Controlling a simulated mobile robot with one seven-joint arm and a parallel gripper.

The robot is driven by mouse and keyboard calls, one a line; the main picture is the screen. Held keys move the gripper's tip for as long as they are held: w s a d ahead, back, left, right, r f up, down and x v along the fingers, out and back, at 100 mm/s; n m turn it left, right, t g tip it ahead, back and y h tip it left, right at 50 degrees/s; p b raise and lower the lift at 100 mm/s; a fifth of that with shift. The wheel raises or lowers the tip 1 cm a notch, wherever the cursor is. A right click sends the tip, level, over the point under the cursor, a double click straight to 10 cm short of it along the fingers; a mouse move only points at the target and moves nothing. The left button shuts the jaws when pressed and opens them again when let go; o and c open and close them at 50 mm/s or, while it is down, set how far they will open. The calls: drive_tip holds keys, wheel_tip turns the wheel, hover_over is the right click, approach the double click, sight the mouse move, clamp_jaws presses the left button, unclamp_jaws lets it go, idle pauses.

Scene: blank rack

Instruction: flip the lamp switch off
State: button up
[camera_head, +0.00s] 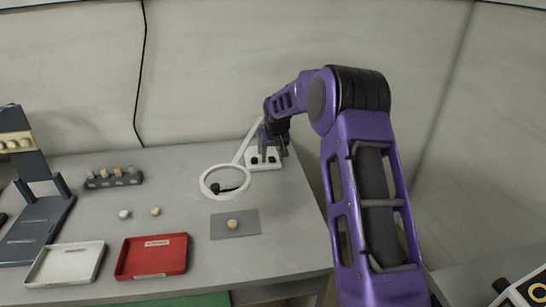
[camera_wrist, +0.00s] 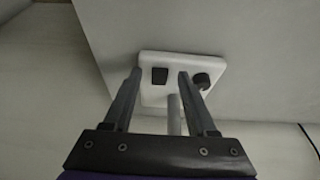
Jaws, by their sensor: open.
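The lamp has a white ring head (camera_head: 205,184) on a thin white arm (camera_head: 244,146) and a white base (camera_head: 250,154) at the back right of the table. In the wrist view the lamp base (camera_wrist: 180,63) carries a black square switch (camera_wrist: 159,77) and a round black knob (camera_wrist: 203,81). My gripper (camera_wrist: 161,76) is open and empty, its fingers pointing at the base. The switch shows between the fingertips, and the knob lies right of the right finger. My gripper (camera_head: 273,152) is over the base in the head view. I cannot tell whether it touches.
A grey mat (camera_head: 247,228) with a tan round piece (camera_head: 232,224) lies in front of the lamp. A red tray (camera_head: 125,262), a white tray (camera_head: 42,278) and a small dark rack (camera_head: 97,183) stand to the left. The wall is close behind the table.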

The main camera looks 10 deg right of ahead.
clamp_jaws()
drive_tip(key=shift+r, duration=0.1)
drive_tip(key=shift+w+r+g+p, duration=0.15)
drive_tip(key=shift+g+p, duration=0.25)
drive_tip(key=shift+p, duration=1.3)
drive_tip(key=shift+g, duration=0.3)
unclamp_jaws()
